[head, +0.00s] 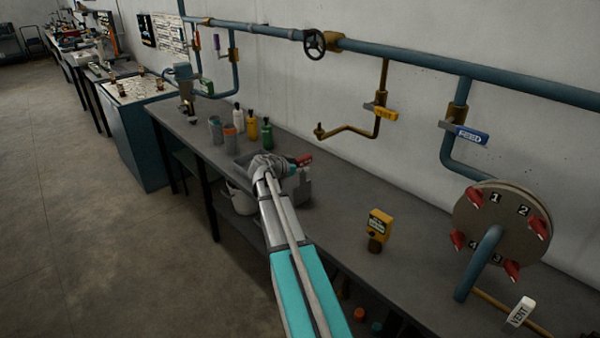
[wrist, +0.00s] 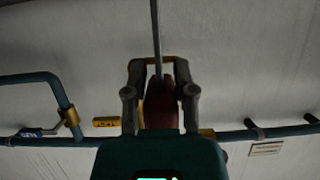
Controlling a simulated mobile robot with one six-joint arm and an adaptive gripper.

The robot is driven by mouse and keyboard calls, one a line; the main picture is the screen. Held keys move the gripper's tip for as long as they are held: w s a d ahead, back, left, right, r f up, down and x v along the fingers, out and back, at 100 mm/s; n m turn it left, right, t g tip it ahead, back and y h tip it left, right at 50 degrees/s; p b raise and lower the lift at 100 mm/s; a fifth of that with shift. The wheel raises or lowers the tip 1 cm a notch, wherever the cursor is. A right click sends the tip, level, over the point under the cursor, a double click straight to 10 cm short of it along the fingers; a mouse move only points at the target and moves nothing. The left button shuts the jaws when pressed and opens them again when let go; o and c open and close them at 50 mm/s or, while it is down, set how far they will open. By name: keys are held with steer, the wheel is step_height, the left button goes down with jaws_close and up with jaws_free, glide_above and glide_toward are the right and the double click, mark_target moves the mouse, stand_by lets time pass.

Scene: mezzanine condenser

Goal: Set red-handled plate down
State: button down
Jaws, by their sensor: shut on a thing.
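The red-handled plate is in my gripper (head: 288,165). In the wrist view the red handle (wrist: 160,105) sits between the two fingers of my gripper (wrist: 159,92). A thin grey strip (wrist: 156,38), apparently the plate edge-on, extends beyond the handle. In the head view a red part of the handle (head: 304,160) shows just right of the gripper. My gripper is above a grey open tray (head: 305,191) on the bench. My gripper and arm hide much of the tray and plate, so I cannot tell whether the plate touches the tray.
Several bottles and cups (head: 252,128) stand left of the tray on the grey bench (head: 335,225). A yellow device (head: 377,227) stands to the right. A round cover (head: 490,215) with red clamps is farther right. Blue pipes (head: 430,61) run along the wall. Bare bench lies between tray and yellow device.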

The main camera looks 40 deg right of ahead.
steer(key=shift+f, duration=0.15)
steer(key=shift+c, duration=2.2)
jaws_free()
steer(key=shift+r, duration=0.2)
steer(key=shift+a+r, duration=0.15)
steer(key=shift+a, duration=0.1)
steer(key=p+v, duration=0.4)
steer(key=v, duration=0.7)
steer(key=shift+a+p, duration=0.25)
steer(key=shift+p, duration=0.1)
steer(key=shift+s, duration=0.1)
